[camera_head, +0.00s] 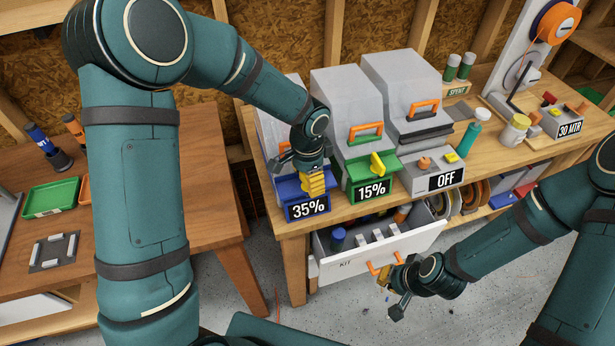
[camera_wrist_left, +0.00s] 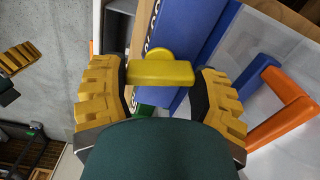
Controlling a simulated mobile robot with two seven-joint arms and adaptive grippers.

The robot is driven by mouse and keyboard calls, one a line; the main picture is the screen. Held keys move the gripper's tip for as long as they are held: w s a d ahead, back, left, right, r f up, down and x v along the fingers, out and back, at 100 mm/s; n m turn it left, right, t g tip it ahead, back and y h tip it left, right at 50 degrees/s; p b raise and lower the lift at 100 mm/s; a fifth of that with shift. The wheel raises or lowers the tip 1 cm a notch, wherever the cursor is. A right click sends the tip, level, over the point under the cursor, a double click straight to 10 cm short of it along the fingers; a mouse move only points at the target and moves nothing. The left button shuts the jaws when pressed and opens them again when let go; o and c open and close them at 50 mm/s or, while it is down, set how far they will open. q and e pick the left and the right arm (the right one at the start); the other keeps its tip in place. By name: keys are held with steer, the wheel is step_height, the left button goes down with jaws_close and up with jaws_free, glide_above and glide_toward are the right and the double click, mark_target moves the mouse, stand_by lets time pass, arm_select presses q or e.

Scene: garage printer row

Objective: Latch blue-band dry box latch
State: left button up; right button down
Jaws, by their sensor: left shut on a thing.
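The blue-band dry box (camera_head: 270,135) stands at the left end of the bench, partly hidden behind my left arm. Its blue front band (camera_head: 290,188) carries a 35% display. My left gripper (camera_head: 312,184) is at that front, fingers over the latch. In the left wrist view the yellow latch (camera_wrist_left: 160,73) lies between the two yellow finger pads of the left gripper (camera_wrist_left: 163,95), against the blue band (camera_wrist_left: 207,45). The gripper is shut on it. My right gripper (camera_head: 392,288) is low by the open drawer; its finger opening is unclear.
A green-band box (camera_head: 355,170) reading 15%, with a raised yellow latch, stands close on the right. A grey unit (camera_head: 430,180) reading OFF follows. The kit drawer (camera_head: 410,243) is pulled out below. A side table (camera_head: 110,225) with a green tray is at left.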

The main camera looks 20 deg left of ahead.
arm_select(q)
steer(key=shift+s+f, duration=0.3)
steer(key=o, duration=1.2)
steer(key=shift+o, duration=0.2)
steer(key=shift+w, duration=0.25)
steer(key=shift+r, duration=0.1)
steer(key=shift+n, duration=0.3)
